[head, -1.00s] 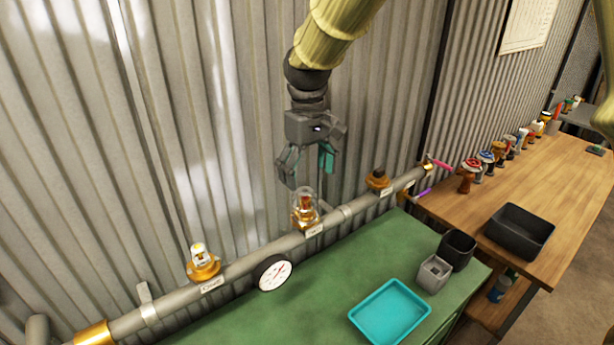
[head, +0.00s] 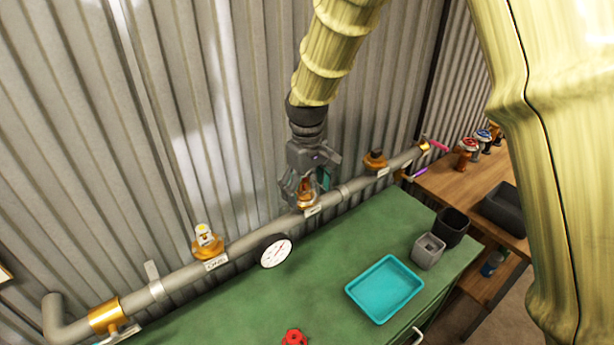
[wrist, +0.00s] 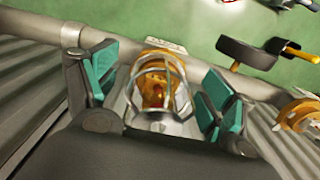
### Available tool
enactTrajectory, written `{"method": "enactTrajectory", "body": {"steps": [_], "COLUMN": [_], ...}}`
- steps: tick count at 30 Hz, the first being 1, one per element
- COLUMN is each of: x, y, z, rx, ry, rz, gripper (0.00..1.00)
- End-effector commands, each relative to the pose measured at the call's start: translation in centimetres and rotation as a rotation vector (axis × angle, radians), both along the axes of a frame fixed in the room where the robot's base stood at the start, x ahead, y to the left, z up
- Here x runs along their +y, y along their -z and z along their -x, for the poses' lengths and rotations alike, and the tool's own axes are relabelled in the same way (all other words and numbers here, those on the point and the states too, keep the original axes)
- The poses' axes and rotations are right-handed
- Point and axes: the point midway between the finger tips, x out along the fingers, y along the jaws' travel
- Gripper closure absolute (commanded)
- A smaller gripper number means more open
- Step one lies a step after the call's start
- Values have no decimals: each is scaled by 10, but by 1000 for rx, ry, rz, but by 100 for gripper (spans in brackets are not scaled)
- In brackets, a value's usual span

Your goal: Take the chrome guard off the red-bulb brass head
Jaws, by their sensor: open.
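The brass head with the red bulb (wrist: 155,92) stands on the middle outlet of the grey pipe. The chrome guard (wrist: 178,78), a wire cage, is around it in the wrist view. In the head view the brass head (head: 305,201) is partly hidden by my gripper (head: 306,185), which is lowered over it.
The grey pipe (head: 245,243) runs along the corrugated wall, with a gauge (head: 276,251) and other brass heads at left (head: 207,240) and right (head: 375,160). A teal tray (head: 385,288), a grey cup (head: 428,250) and a black cup (head: 453,228) stand on the green bench.

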Motion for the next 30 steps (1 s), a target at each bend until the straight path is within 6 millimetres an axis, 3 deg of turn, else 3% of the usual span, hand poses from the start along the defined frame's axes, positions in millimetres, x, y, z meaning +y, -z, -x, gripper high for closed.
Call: {"method": "enactTrajectory", "body": {"steps": [11,19,20,21,24,30], "x": [0,0,0,0,0,0], "y": [4,3,3,3,3,2], "z": [0,0,0,0,0,0], "rx": [-1,-1,-1,-1,-1,-1], "ry": [0,0,0,0,0,0], "rz": [-1,-1,-1,-1,-1,-1], "gripper": [19,66,66,46,64,66]}}
